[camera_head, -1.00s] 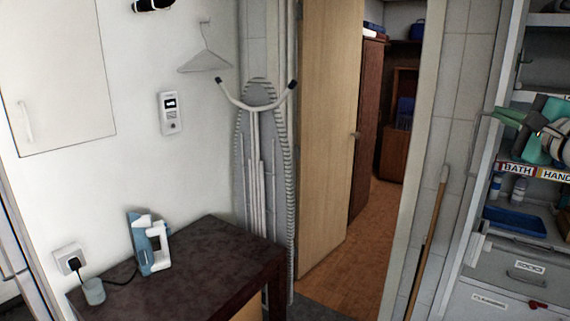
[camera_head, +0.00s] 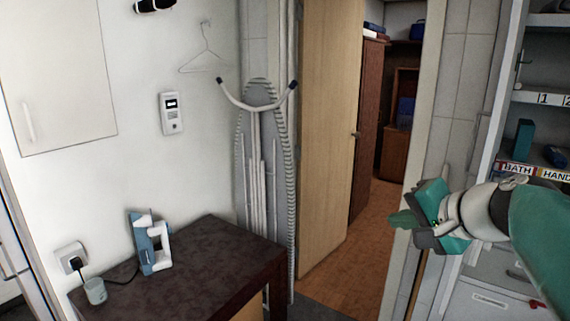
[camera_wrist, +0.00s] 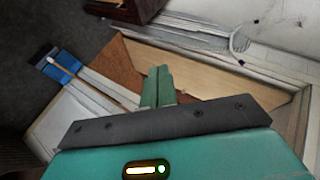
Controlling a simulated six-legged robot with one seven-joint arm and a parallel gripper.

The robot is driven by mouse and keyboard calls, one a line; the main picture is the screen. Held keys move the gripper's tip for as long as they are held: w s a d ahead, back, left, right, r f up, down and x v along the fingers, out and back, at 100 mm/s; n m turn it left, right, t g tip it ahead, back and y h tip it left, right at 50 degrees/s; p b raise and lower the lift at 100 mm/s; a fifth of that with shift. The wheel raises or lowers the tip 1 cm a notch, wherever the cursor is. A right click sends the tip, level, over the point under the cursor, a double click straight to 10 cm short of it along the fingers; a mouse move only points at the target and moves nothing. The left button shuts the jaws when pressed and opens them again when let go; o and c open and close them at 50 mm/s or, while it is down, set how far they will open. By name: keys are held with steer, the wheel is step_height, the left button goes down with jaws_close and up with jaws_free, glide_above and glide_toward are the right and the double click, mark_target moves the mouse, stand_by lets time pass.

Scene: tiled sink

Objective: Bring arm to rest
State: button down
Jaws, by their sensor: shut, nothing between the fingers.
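My gripper (camera_head: 402,220) is at the right of the head view, in front of the door frame and the broom handle. Its green fingers point left and are together, with nothing between them. The wrist view shows the two green fingers (camera_wrist: 157,87) side by side in the middle, above the dark gripper base. My arm reaches in from the right edge and hides part of the shelf unit.
A dark table (camera_head: 190,275) with a blue-white iron (camera_head: 150,245) stands at lower left. An ironing board (camera_head: 262,170) leans beside the open wooden door (camera_head: 325,130). A shelf unit (camera_head: 490,265) with drawers stands at right. The doorway floor is clear.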

steer(key=s+a+f+n+g+h, duration=0.2)
steer(key=s+f+n, duration=0.2)
steer(key=s+f, duration=0.4)
steer(key=s+a+f+n+g+h, duration=0.2)
steer(key=s+f+n, duration=0.3)
steer(key=s+f, duration=0.3)
steer(key=shift+s+a+f+g+h, duration=0.2)
steer(key=shift+a+f+g+h, duration=0.2)
steer(key=shift+a+f+h, duration=0.1)
steer(key=shift+d, duration=0.2)
